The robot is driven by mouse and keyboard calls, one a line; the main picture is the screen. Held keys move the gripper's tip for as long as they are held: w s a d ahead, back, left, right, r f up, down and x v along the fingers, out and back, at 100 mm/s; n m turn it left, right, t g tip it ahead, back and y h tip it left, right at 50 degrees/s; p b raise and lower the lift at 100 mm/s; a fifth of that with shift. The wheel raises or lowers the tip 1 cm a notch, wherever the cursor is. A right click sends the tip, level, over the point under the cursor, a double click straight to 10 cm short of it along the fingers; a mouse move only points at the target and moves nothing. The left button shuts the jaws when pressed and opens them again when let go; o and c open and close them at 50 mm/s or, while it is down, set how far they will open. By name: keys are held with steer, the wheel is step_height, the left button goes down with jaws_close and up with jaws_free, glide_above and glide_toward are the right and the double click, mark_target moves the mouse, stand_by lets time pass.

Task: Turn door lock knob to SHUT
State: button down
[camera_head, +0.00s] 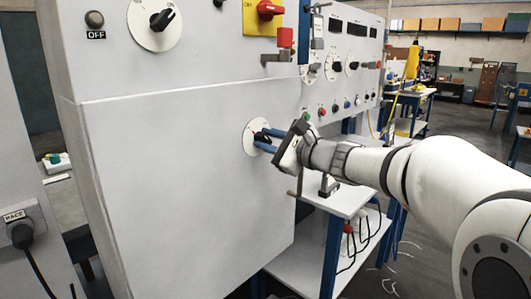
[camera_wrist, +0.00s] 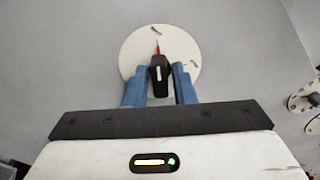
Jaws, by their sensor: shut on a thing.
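The door lock knob (camera_wrist: 158,76) is black with a red pointer, on a round white dial plate (camera_wrist: 135,47) fixed to a grey door. In the wrist view its pointer is up, toward the upper mark on the plate; the lettering is too small to read. A second mark sits to the right of it. My gripper (camera_wrist: 158,88) has its blue fingers on both sides of the knob and is shut on it. In the head view, my gripper (camera_head: 262,139) reaches the dial plate (camera_head: 251,148) from the right and hides most of the knob.
The grey door (camera_head: 180,190) fills the middle. Above it are another black knob (camera_head: 162,20), a yellow plate with a red knob (camera_head: 267,10) and a grey latch (camera_head: 277,57). A white shelf table (camera_head: 345,203) stands behind my arm at right. A control panel lies beyond.

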steer(key=c, duration=1.4)
jaws_free()
steer(key=shift+w, duration=0.1)
steer(key=shift+d, duration=0.15)
steer(key=b+v, duration=0.1)
steer(key=v, duration=0.6)
